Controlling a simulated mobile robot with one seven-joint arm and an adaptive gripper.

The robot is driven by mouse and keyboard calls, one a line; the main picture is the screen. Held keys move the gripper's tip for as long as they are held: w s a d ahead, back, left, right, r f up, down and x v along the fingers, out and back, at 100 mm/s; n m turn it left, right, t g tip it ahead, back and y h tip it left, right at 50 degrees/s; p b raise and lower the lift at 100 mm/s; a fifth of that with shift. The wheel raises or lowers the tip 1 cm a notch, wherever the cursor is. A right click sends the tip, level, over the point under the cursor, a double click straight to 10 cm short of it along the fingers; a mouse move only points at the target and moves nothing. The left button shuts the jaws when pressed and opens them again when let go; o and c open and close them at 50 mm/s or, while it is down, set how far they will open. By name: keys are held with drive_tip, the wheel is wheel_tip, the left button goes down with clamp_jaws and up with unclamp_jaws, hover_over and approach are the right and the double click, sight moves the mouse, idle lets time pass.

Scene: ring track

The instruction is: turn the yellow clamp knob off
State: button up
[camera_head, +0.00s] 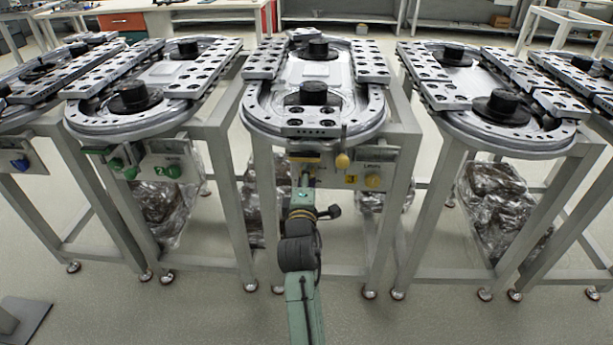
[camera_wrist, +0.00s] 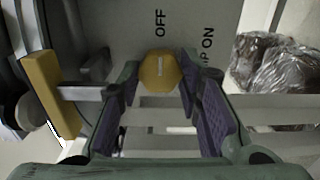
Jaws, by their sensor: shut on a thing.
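The yellow clamp knob (camera_wrist: 160,72) is in the wrist view, on a grey panel (camera_wrist: 112,22). The word OFF stands above it, and a partly hidden label ending in ON is at its upper right. My gripper (camera_wrist: 159,84) has its purple-padded fingers on both sides of the knob and is shut on it. In the head view, my gripper (camera_head: 303,184) is at the front of the middle ring track (camera_head: 255,122) and largely hides the knob.
A yellow handle (camera_wrist: 52,95) on a metal stem is left of my gripper in the wrist view. In the head view, a yellow ball knob (camera_head: 342,160) and a round yellow knob (camera_head: 372,181) are close by on the right. Table legs flank my arm; the floor in front is clear.

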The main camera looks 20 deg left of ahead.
idle(0.3)
drive_tip(key=o, duration=1.2)
drive_tip(key=v, duration=1.2)
